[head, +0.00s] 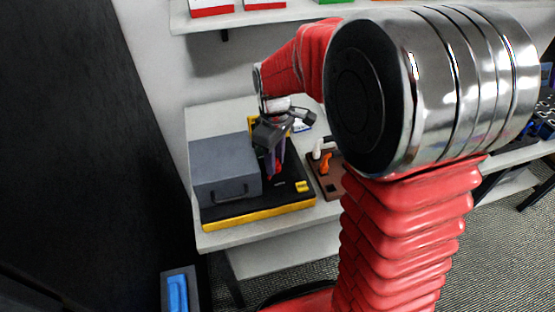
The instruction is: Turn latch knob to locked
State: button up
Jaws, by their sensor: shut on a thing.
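A black unit with a yellow edge (258,214) lies on the white table, with a grey box (222,170) on its left part. My gripper (274,172) points down over the unit, just right of the grey box. Its fingers are shut on a small red part, which looks like the latch knob (277,171). The fingers hide most of the knob, so its turn angle cannot be told.
A small yellow block (302,186) is at the unit's right end. A brown board (327,182) with an orange handle (325,162) and a white handle stands to the right. A shelf (240,17) runs above. My own arm covers much of the right side. A dark panel (80,150) is at left.

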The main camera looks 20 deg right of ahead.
jog(key=shift+w+a, duration=0.1)
jog(key=o, duration=1.1)
jog(key=shift+c, duration=0.2)
notch_tip(320, 180, up, 14)
jog(key=shift+f, duration=0.15)
